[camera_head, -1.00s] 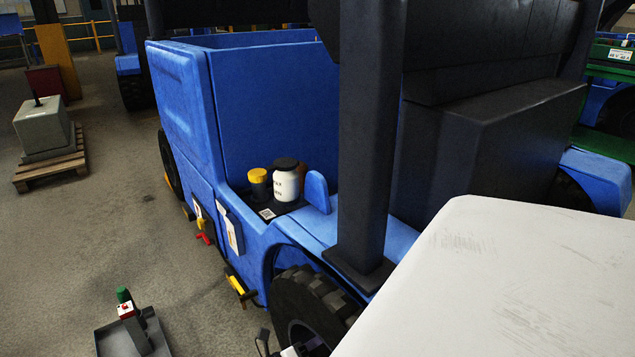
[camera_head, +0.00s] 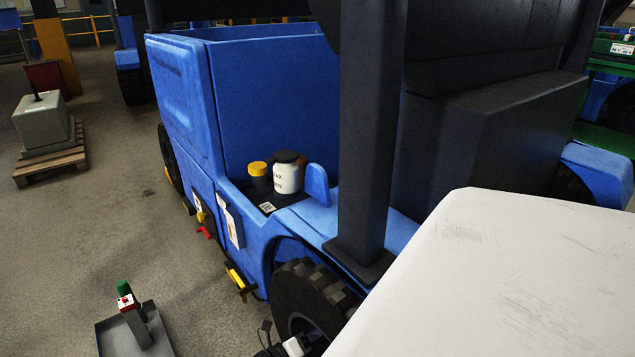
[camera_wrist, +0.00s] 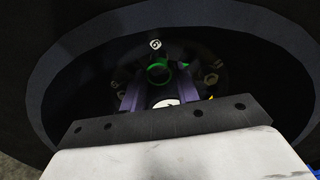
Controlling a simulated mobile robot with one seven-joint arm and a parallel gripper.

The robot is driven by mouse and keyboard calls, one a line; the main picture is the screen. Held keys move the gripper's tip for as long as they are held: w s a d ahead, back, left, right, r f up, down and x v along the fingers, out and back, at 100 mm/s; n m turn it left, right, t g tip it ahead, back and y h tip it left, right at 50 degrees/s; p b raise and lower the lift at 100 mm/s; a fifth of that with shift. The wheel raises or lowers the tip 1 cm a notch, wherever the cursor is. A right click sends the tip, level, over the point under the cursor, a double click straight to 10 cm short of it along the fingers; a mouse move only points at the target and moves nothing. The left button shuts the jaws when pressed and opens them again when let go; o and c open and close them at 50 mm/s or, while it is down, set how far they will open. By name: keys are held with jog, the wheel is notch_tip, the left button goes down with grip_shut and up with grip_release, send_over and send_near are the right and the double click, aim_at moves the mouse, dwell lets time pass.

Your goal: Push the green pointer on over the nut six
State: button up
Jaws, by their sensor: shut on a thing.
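The green pointer (camera_wrist: 159,69) shows as a green ring in the middle of the wrist view, between the tips of my gripper (camera_wrist: 158,84). My gripper's purple fingers are shut on it, in front of the dark wheel hub. A pale nut (camera_wrist: 155,44) is just above the ring, and another nut (camera_wrist: 210,79) is to its right. I cannot read which nut is six, nor tell whether the ring is around a nut. In the head view the wheel (camera_head: 312,297) is at the bottom, with part of my arm beside it.
A small yellow pointer (camera_wrist: 211,98) is on the right of the hub. The blue truck (camera_head: 275,105) fills the middle of the head view, carrying a white jar (camera_head: 286,177) and a yellow-lidded jar (camera_head: 258,180). A grey tray (camera_head: 112,340) stands on the floor at the lower left.

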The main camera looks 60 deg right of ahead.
jog(key=shift+b+x, duration=0.6)
jog(key=shift+x, duration=0.9)
dwell(1.2)
jog(key=o, duration=0.8)
jog(key=shift+o, duration=0.2)
jog(key=p+v, duration=0.1)
jog(key=v, duration=0.8)
dwell(0.6)
